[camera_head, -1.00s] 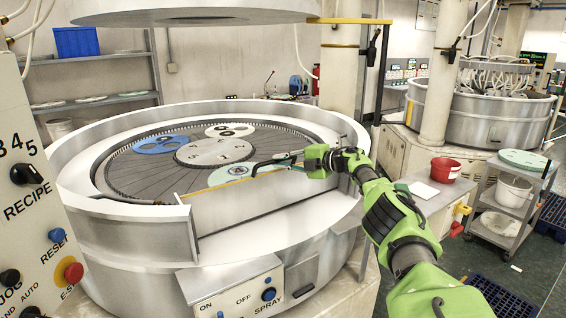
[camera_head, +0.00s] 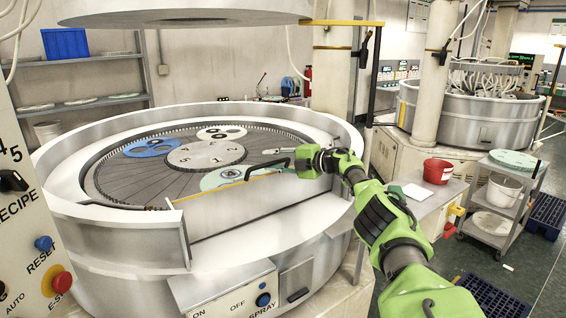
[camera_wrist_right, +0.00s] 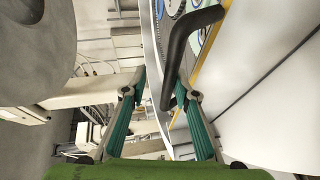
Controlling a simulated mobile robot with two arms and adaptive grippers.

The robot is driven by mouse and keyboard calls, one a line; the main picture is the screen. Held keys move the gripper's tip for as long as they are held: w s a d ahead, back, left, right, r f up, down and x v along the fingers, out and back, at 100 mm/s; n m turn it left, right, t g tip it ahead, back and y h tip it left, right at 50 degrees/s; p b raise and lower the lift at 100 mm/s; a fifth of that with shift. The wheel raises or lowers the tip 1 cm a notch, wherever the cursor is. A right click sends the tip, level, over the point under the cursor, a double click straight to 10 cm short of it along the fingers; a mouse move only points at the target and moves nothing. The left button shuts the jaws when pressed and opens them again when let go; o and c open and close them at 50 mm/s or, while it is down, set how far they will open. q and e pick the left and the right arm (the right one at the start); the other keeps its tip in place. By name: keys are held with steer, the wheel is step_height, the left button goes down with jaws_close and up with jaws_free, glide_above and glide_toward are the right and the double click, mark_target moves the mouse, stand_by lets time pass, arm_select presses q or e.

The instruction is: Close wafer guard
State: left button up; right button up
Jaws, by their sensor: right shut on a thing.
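The wafer guard (camera_head: 225,220) is a pale panel with a yellow top edge at the front of the round lapping machine. A black bent handle (camera_head: 268,164) stands along its top edge. My right gripper (camera_head: 296,161) is at the right end of the guard, shut on this handle. In the right wrist view the dark handle (camera_wrist_right: 186,45) runs between the two green-padded fingers of the right gripper (camera_wrist_right: 163,82). The fingers partly hide where the handle joins the guard. My left gripper is not in view.
The machine's white rim (camera_head: 85,235) surrounds the plate with its blue, white and green carriers. A control panel (camera_head: 30,235) stands at left, a spray box (camera_head: 230,297) below the guard. A side table with a red bucket (camera_head: 437,171) and a cart (camera_head: 497,205) are at right.

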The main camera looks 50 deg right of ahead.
steer(key=v, duration=1.2)
steer(key=shift+d, duration=0.1)
steer(key=shift+s, duration=0.1)
stand_by(0.5)
